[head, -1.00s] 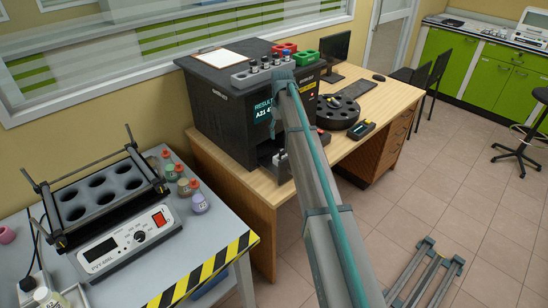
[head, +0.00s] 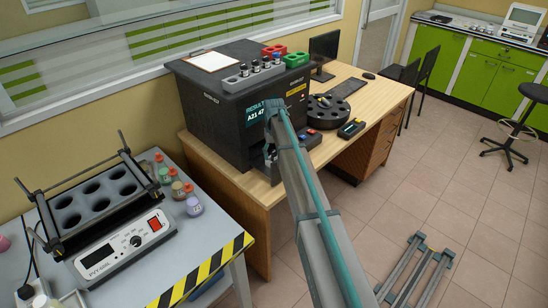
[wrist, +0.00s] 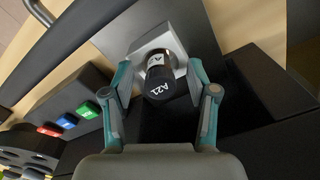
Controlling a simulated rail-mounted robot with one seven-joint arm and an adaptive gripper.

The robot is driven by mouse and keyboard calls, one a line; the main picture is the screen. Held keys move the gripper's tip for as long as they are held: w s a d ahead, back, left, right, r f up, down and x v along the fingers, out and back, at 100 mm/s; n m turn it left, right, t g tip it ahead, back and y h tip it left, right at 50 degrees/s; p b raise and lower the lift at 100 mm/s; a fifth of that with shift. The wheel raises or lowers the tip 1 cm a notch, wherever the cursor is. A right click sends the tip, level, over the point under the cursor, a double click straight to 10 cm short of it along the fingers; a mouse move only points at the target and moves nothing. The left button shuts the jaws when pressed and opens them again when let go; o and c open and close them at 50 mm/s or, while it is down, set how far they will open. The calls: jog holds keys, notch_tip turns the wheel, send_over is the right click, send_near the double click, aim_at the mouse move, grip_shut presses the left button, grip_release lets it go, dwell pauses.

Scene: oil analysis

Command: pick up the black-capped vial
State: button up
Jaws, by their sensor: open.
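The black-capped vial (wrist: 160,82), marked A21, stands in a light grey square holder (wrist: 146,45) in the wrist view. My gripper (wrist: 159,74) is open, with one teal and grey finger on each side of the vial. Gaps show between the fingers and the cap. In the head view my arm's upper end is in front of the black analyser (head: 210,120), whose screen reads RESULT and A21. The arm covers much of the analyser's front opening there, and I cannot make out the vial in that view.
A grey rack (head: 233,87) with several dark-capped vials stands on the analyser, beside red and green racks. Blue, red and green buttons (wrist: 84,111) and a black round carousel (head: 333,110) are nearby. A heating block (head: 100,198) stands on the left table.

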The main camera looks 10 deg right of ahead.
grip_shut()
jog(key=shift+r, duration=0.1)
